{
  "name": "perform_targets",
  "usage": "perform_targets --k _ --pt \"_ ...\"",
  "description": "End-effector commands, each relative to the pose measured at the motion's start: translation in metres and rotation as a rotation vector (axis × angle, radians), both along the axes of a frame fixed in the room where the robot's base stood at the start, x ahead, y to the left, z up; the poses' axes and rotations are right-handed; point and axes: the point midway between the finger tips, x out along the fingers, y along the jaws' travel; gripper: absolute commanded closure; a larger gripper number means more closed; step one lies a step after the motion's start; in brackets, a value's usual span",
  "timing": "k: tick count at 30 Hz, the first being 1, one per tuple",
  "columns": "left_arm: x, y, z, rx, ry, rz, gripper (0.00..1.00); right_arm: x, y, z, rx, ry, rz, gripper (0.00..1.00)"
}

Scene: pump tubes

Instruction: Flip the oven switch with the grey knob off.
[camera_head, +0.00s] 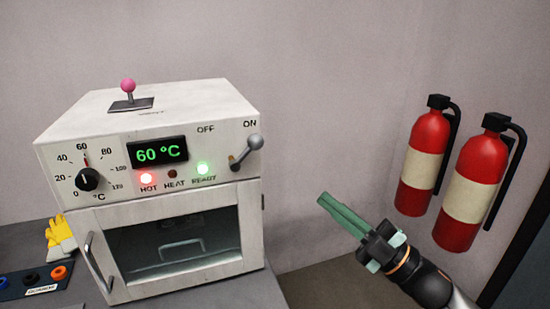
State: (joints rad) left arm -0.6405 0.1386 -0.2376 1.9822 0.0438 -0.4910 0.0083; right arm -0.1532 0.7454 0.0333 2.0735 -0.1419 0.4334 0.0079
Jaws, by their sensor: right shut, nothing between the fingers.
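The white oven (180,215) stands on a grey bench at the left of the head view. Its switch is a lever with a grey knob (255,141), at the upper right of the front panel. The lever leans up and right, with the knob under the ON label; the OFF label is to its left. The display (158,151) reads 60 °C. The HOT lamp is red, the READY lamp is green and the HEAT lamp looks dark. My right gripper (322,200) is shut and empty, right of the oven and apart from the switch. My left gripper is not in view.
A pink-knobbed lever (127,87) stands on the oven's top. A black dial (89,180) is on the panel's left, and the glass door (170,245) is closed. Two red fire extinguishers (425,160) hang at the right wall. Yellow gloves (61,236) lie at left.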

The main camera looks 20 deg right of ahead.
Motion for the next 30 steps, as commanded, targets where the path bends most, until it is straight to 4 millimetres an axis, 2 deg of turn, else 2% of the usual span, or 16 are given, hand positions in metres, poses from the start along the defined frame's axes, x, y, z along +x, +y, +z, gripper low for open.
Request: perform_targets --k 21,30 --pt "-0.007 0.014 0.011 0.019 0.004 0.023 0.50 0.071 0.060 0.052 0.002 -0.002 -0.001 1.00" --pt "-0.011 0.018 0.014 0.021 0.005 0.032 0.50 0.089 0.075 0.062 0.001 0.000 -0.001 1.00"
